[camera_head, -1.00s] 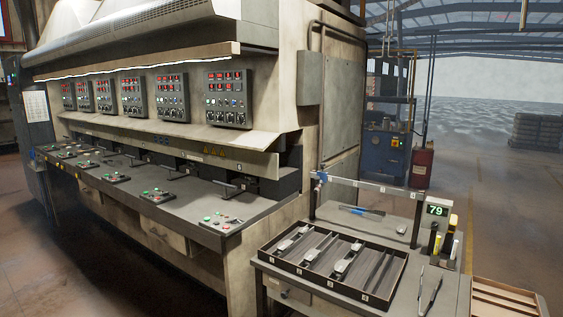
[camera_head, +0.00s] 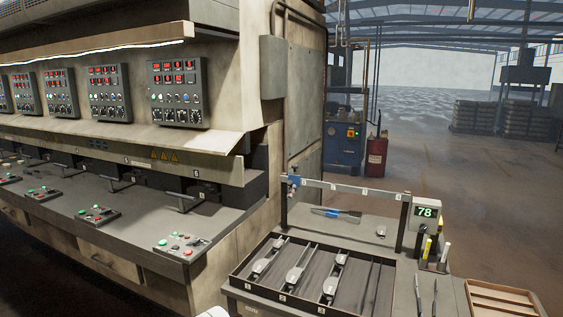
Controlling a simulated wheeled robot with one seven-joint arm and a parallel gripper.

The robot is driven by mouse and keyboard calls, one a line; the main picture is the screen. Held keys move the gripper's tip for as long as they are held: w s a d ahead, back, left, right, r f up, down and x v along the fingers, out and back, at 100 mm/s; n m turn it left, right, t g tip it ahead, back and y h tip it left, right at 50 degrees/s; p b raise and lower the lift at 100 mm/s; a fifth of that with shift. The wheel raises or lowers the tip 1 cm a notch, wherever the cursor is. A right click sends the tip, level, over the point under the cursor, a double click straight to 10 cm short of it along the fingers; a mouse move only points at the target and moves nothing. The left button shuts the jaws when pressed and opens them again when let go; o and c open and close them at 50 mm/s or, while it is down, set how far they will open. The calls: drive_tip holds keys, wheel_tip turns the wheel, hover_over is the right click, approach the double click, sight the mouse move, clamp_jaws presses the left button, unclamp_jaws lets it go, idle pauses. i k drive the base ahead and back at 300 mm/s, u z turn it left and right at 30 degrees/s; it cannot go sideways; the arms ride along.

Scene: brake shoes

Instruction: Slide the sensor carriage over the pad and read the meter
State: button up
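A light rail (camera_head: 345,187) with small number labels runs across two dark posts above the bench at the right. A small blue piece (camera_head: 294,181), apparently the sensor carriage, sits at the rail's left end. The meter (camera_head: 425,212) stands at the rail's right end, and its green digits read 78. A small grey piece (camera_head: 381,231), perhaps a pad, lies on the bench near the right post. A tray (camera_head: 233,276) with numbered compartments holds several grey brake shoes; one shoe (camera_head: 295,274) lies near its middle. My gripper is not in view.
A blue-and-grey tool (camera_head: 336,213) lies on the bench below the rail. Markers (camera_head: 426,250) stand beside the meter. Tongs (camera_head: 426,296) lie right of the tray, near a wooden crate (camera_head: 500,299). The large press (camera_head: 140,190) fills the left. Open floor lies behind the bench.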

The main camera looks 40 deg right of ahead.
sight(297, 178)
drive_tip(key=z, duration=0.4)
drive_tip(key=i, duration=0.75)
drive_tip(key=z, duration=0.6)
